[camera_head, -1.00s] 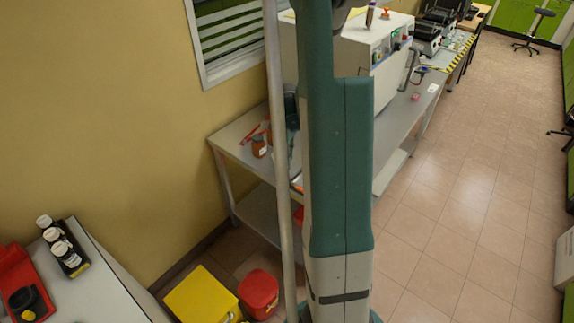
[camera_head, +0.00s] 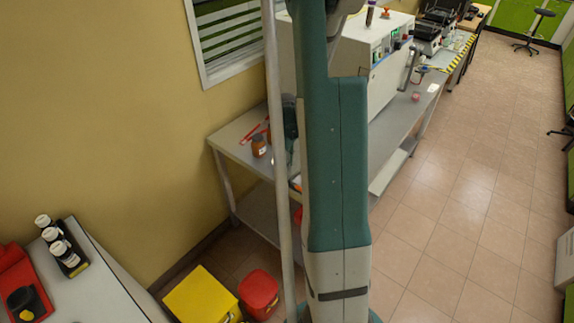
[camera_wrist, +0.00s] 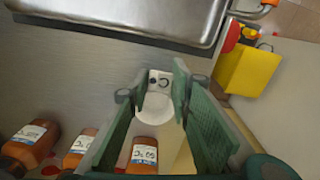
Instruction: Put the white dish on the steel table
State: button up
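A small round white dish (camera_wrist: 157,108) shows between the fingers of my gripper (camera_wrist: 160,88) in the wrist view. A white piece with dark round spots stands just beyond it. The fingers are apart, with a gap between the dish and the right finger; I cannot tell whether the left finger touches it. The steel table (camera_head: 384,131) stands against the wall in the head view, and its grey top (camera_wrist: 75,72) fills much of the wrist view. In the head view, my gripper (camera_head: 290,128) is low over the table's near end, partly hidden by a pole. The dish cannot be made out there.
Amber labelled bottles (camera_wrist: 36,143) stand close to my gripper. A steel tray (camera_wrist: 130,12) lies at the top of the wrist view. A white machine (camera_head: 385,70) occupies the table's far part. Yellow (camera_head: 200,298) and red (camera_head: 259,291) bins are on the floor.

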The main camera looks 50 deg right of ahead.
jog(key=o, duration=0.4)
jog(key=shift+r, duration=0.1)
notch_tip(320, 180, up, 12)
jog(key=p, duration=0.1)
dwell(0.8)
dwell(0.6)
